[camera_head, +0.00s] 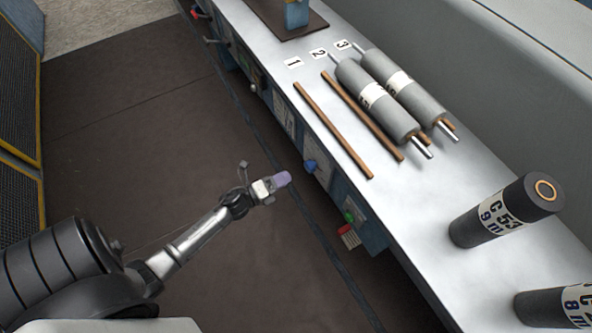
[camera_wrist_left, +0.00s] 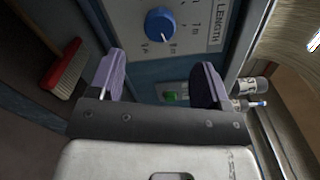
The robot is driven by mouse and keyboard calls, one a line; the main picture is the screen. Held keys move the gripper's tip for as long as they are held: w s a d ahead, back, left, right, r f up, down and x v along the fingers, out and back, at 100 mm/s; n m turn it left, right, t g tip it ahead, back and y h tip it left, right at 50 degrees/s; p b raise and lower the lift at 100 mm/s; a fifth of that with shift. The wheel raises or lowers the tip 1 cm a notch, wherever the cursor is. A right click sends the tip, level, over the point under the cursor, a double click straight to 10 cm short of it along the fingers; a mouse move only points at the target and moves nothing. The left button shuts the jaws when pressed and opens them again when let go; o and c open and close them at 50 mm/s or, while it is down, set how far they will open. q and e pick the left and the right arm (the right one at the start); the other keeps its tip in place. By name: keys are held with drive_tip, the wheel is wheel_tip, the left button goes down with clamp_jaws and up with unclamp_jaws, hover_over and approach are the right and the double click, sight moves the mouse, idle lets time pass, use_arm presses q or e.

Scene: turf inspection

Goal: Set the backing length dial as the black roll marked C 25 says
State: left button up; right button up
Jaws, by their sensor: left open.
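The blue length dial (camera_head: 309,166) is on the bench's front, just right of my left gripper (camera_head: 277,183). In the left wrist view the dial (camera_wrist_left: 160,24) is ahead of and between the open, empty fingers (camera_wrist_left: 160,82), apart from them. Its white pointer mark faces down, seemingly near 8 m; the exact setting is hard to read. A black roll (camera_head: 560,308) at the lower right shows "C 2" and "8 m"; the frame edge cuts off its last digit. My right gripper is not in view.
The metal bench (camera_head: 400,195) carries grey rolls (camera_head: 373,97) and wooden strips (camera_head: 333,130) near labels 1, 2 and 3. A green button (camera_wrist_left: 170,96) is below the dial. A red brush (camera_wrist_left: 65,70) hangs nearby. The dark floor (camera_head: 150,150) left of the bench is clear.

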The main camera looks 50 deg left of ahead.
use_arm(q)
drive_tip(key=shift+v, duration=1.95)
